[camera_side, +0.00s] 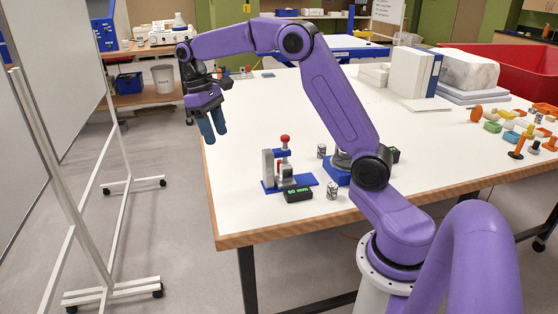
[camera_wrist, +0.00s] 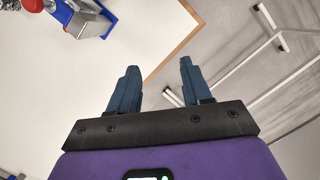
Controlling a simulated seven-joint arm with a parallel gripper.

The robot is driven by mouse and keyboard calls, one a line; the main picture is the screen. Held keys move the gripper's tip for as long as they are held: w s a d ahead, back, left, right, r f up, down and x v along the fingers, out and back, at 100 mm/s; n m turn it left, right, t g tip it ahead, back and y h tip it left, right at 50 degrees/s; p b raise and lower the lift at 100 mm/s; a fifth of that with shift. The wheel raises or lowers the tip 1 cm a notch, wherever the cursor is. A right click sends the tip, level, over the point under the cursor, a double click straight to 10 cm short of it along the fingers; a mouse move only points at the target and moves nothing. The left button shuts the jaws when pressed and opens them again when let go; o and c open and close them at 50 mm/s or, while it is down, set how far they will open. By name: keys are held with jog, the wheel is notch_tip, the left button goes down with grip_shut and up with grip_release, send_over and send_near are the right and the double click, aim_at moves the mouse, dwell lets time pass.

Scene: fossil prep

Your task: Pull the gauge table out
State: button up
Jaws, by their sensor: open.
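A gauge stand with a blue base (camera_side: 308,181), a grey upright and a red knob (camera_side: 285,138) stands near the table's left front edge. A black readout (camera_side: 297,195) showing green digits that look like "50 mm" sits in front of it. Part of the stand shows at the top left of the wrist view (camera_wrist: 92,22). I cannot tell which part is the gauge table. My gripper (camera_side: 213,126) is left of the stand and higher, over the table's left edge. In the wrist view its blue fingers (camera_wrist: 158,70) are apart with nothing between them.
A white table (camera_side: 250,110) with a wooden edge is mostly clear around the stand. Small patterned cylinders (camera_side: 332,190) stand close by. A second blue-based device (camera_side: 337,177) is partly hidden by my arm. A wheeled whiteboard (camera_side: 50,110) stands left.

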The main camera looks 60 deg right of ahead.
jog(key=w+d+f+m+g+y, duration=0.1)
jog(key=w+d+m, duration=0.1)
jog(key=d, duration=0.5)
jog(key=w+d+f+m, duration=0.1)
jog(key=w+d, duration=0.1)
jog(key=d, duration=0.4)
jog(key=m+y, duration=0.2)
jog(key=m, duration=0.2)
send_near(279, 160)
jog(key=shift+x, duration=4.9)
jog(key=shift+d, duration=0.1)
